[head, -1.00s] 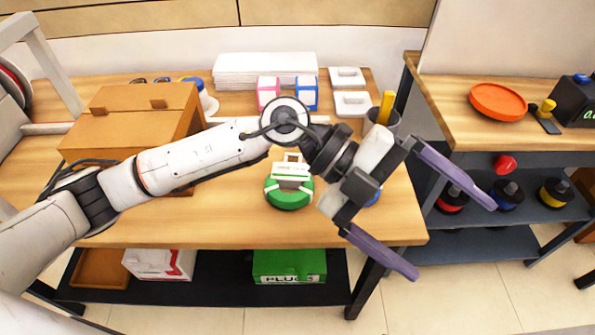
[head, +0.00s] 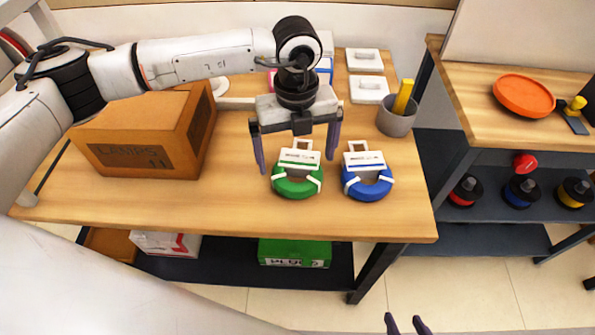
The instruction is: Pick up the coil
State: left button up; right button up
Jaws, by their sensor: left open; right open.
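A green coil (head: 297,189) with a white label and white straps lies on the wooden table (head: 230,222) near its front edge. A similar blue coil (head: 367,189) lies just right of it. My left gripper (head: 297,157) is open and empty, pointing down over the table at the back of the green coil. Its two purple fingers show on either side of the green coil's white handle; I cannot tell their exact height. My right gripper (head: 405,323) shows only its two spread fingertips at the bottom edge, low in front of the table.
A brown box (head: 140,135) stands left of the coils. A grey cup (head: 396,120) with a yellow item stands behind the blue coil. White switch plates (head: 368,90) lie at the back. A second table (head: 455,100) with an orange plate (head: 523,96) stands right.

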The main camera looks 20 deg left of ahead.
pick_arm(q)
notch_tip(320, 180, down, 4)
jog(key=shift+f, duration=0.1)
jog(key=c, duration=1.4)
notch_tip(320, 180, up, 10)
